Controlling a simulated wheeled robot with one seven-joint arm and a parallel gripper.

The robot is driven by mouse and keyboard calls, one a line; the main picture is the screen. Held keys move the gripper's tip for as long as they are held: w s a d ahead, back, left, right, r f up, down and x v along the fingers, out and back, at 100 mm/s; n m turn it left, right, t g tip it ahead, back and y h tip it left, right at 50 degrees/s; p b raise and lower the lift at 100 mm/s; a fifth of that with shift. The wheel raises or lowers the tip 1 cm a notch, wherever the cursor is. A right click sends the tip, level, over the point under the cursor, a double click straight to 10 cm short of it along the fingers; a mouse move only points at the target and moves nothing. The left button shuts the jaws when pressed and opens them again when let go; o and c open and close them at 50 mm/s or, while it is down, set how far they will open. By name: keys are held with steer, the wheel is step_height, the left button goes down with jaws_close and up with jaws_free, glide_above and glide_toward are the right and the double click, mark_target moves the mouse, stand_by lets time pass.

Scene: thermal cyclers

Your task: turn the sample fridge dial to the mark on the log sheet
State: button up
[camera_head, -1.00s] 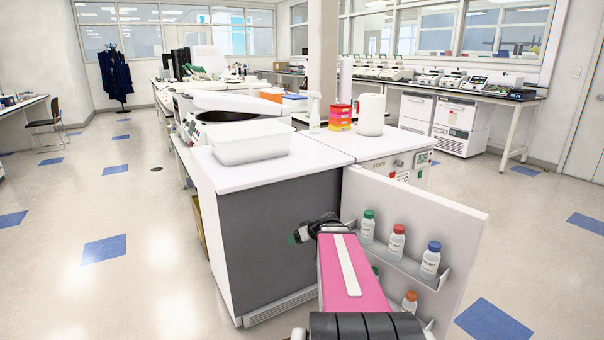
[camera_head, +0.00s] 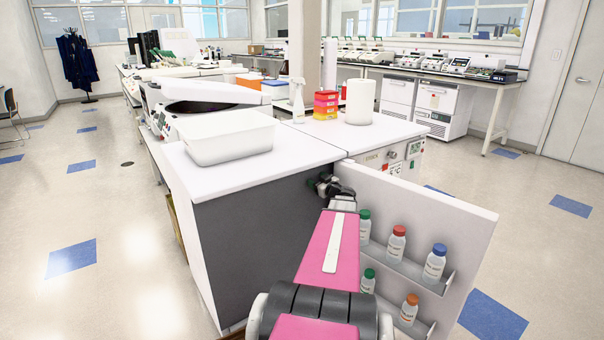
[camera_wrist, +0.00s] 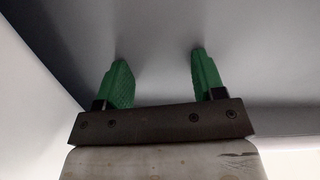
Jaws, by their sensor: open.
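The sample fridge is the white-topped unit (camera_head: 250,162), with its door (camera_head: 455,225) standing open. A small dark round knob, likely the dial (camera_head: 391,154), shows on its upper front strip beside a panel marked °C. I cannot make out the dial setting or a log sheet with its mark. In the wrist view my gripper (camera_wrist: 160,75) is open and empty, green fingers apart before a plain grey surface.
Door shelves hold several capped bottles (camera_head: 396,244) right of my arm. A white tub (camera_head: 225,140), stacked coloured boxes (camera_head: 326,104) and a white roll (camera_head: 360,102) stand on top. The floor at left is clear.

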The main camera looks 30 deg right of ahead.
steer(key=w, duration=0.9)
steer(key=shift+a, duration=0.35)
steer(key=shift+w, duration=0.1)
steer(key=c, duration=0.9)
